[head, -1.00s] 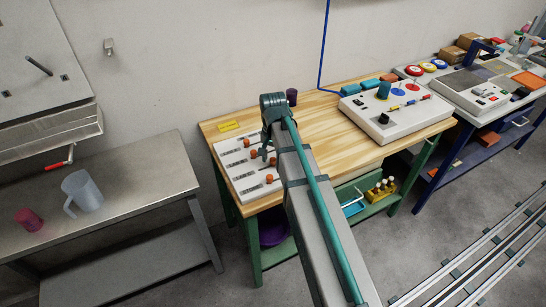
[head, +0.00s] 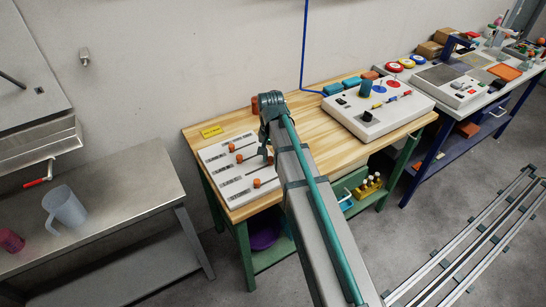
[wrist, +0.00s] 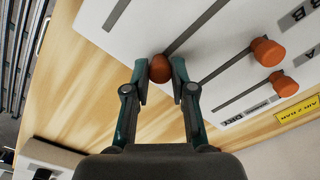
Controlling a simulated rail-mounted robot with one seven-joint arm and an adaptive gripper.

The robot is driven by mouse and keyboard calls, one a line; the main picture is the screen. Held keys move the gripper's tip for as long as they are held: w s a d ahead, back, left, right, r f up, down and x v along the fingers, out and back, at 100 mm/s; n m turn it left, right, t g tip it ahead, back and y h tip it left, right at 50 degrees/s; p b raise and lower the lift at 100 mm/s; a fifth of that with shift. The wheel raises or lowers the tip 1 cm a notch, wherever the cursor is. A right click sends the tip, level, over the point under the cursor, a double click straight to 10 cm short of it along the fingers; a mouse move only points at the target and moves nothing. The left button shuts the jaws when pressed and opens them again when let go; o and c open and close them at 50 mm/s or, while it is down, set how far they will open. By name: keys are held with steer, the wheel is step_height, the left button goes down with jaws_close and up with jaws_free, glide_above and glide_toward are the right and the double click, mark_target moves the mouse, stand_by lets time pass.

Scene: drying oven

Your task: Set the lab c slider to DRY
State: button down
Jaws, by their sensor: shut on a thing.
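The white slider panel (head: 222,172) lies on the left part of the wooden table, with several slots and orange knobs. My gripper (wrist: 160,72) is shut on the orange knob (wrist: 160,69) of the third slot from the back. In the wrist view this knob sits at the lower-left end of its visible slot. The two neighbouring knobs (wrist: 267,52) and (wrist: 278,84) stand at the other side of their slots, near the letters A and B. A "DRY" label (wrist: 232,120) shows at the panel edge. The third slot's own letter is out of view.
A yellow sign (head: 211,131) lies behind the panel. A white control box (head: 378,112) stands to the right on the wooden table (head: 312,110). A steel bench (head: 115,195) with a jug (head: 64,206) stands at the left.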

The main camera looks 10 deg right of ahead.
steer(key=c, duration=1)
jaws_free()
steer(key=shift+w+d, duration=0.15)
steer(key=shift+d, duration=0.15)
steer(key=shift+o, duration=0.2)
steer(key=shift+a+r, duration=0.1)
steer(key=shift+r, duration=0.35)
step_height(320, 180, up, 11)
